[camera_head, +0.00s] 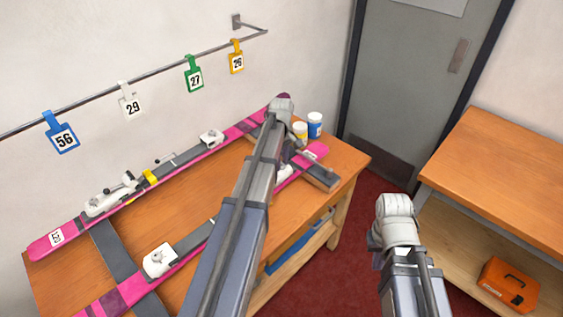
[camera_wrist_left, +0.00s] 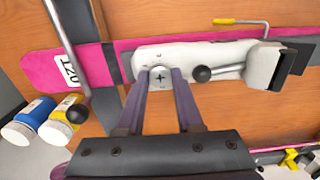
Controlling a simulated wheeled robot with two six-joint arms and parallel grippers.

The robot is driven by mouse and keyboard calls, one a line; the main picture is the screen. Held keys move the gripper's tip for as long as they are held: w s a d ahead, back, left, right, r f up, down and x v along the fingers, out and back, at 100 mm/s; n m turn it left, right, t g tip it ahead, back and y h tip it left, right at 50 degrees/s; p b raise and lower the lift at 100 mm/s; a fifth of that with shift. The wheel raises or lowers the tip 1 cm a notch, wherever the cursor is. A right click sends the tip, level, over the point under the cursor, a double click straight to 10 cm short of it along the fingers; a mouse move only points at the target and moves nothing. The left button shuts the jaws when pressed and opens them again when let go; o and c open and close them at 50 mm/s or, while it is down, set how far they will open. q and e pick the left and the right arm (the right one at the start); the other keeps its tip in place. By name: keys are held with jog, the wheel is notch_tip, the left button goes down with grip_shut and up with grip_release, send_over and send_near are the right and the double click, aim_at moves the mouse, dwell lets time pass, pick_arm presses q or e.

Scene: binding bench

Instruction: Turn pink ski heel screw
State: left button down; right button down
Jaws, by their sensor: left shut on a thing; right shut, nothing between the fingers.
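The near pink ski lies on the bench. In the left wrist view this pink ski (camera_wrist_left: 55,72) carries a white heel piece (camera_wrist_left: 195,58) with a cross-slotted screw (camera_wrist_left: 159,77) in its face. My left gripper (camera_wrist_left: 161,88) is shut on the screw, one dark finger on each side of its head. In the head view the ski's tagged end (camera_head: 315,152) shows past my left arm, which hides the gripper and most of the heel piece. My right arm shows at the lower right, away from the bench, but its fingers do not show.
A second pink ski (camera_head: 45,247) with white bindings lies behind, along the wall side. White-and-blue and yellow bottles (camera_head: 314,128) stand at the bench's far end. Numbered tags (camera_head: 62,138) hang on a wall rail. An orange case (camera_head: 509,285) sits on a shelf at right.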

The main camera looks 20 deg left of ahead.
pick_arm(q)
jog(key=m, duration=0.4)
jog(key=shift+m, duration=0.3)
jog(key=m, duration=0.4)
jog(key=shift+m, duration=0.3)
jog(key=m, duration=0.4)
jog(key=shift+m, duration=2.3)
jog(key=c, duration=0.6)
grip_release()
jog(key=shift+o, duration=0.2)
jog(key=shift+r, duration=0.1)
